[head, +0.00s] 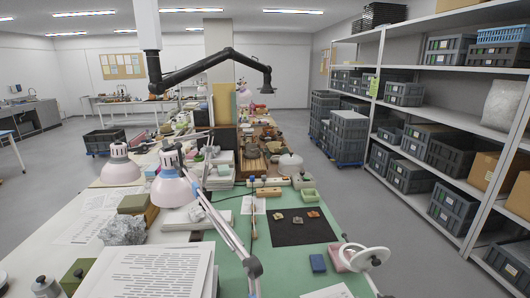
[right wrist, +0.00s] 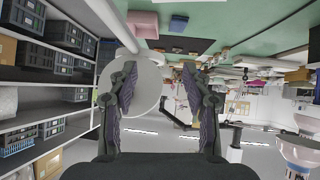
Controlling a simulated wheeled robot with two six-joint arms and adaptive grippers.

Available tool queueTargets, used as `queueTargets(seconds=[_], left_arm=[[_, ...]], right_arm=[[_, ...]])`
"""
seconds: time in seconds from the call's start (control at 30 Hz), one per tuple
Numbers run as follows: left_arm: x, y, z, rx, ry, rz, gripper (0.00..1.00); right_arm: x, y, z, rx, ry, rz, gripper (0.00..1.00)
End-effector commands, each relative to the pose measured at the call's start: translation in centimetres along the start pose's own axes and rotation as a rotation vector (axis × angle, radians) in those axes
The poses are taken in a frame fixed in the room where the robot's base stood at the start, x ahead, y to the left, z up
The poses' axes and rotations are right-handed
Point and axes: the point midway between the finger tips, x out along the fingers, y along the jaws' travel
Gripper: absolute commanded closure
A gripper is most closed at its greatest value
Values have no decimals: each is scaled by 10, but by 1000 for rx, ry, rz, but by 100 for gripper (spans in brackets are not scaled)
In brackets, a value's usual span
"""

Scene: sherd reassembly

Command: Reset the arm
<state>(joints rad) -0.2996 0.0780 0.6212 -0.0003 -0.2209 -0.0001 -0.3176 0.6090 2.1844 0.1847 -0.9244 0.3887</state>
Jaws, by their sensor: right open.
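My right gripper (right wrist: 160,92) shows in the right wrist view, where the scene is upside down. Its two fingers stand well apart with nothing between them. It does not show in the head view, and my left gripper is in neither view. In the head view, three small sherds (head: 297,220) lie apart on a black mat (head: 300,236) on the green bench top. The mat also shows in the right wrist view (right wrist: 190,44).
A round white lamp head (head: 366,257) stands at the bench's right edge; in the wrist view it appears behind one finger. A blue box (head: 318,263) and pink block (head: 338,257) lie near it. Desk lamps (head: 175,188) and papers crowd the left. Shelves (head: 440,120) line the right, beyond open floor.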

Motion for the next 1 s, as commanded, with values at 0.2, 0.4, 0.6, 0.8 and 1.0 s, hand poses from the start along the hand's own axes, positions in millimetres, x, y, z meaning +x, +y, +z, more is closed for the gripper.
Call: queueTargets(seconds=[0.2, 0.4, 0.6, 0.8, 1.0], left_arm=[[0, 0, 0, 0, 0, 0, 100], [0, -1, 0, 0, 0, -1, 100], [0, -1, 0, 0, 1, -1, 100], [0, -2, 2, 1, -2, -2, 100], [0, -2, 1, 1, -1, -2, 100]], right_arm=[[-45, -42, 84, -32, -282, 7, 51], [-92, -64, 136, -45, -498, -11, 51], [-92, -72, 178, -52, -618, -25, 51], [-44, -71, 228, -45, -644, -23, 51], [2, -70, 304, -37, -680, -21, 51]])
